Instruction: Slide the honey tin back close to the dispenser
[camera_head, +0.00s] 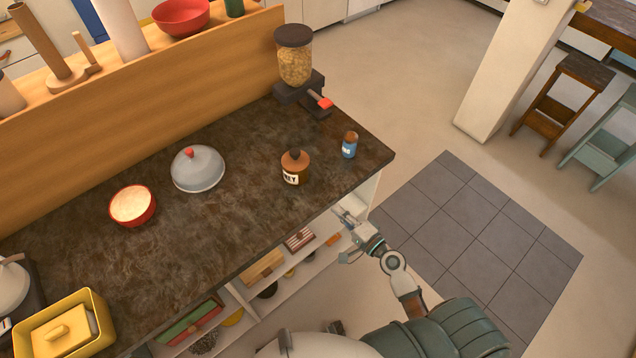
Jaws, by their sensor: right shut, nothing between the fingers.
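The honey tin (295,168) is a small brown pot with a dark knob on its lid and a white label ending in "EY". It stands upright on the dark stone counter, near the front edge. The dispenser (294,62) has a clear jar of yellowish pieces, a dark lid and a dark base. It stands farther back by the wooden partition, with a clear gap between it and the tin. My right gripper (345,218) is shut and empty, just off the counter's front edge, below and right of the tin, not touching it. My left gripper is not in view.
A small blue-labelled jar (349,145) stands right of the tin. A grey dome with a red knob (198,169) and a red bowl (132,206) are to the left. The counter (245,130) between tin and dispenser is bare. Open shelves (285,278) lie under the front edge.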

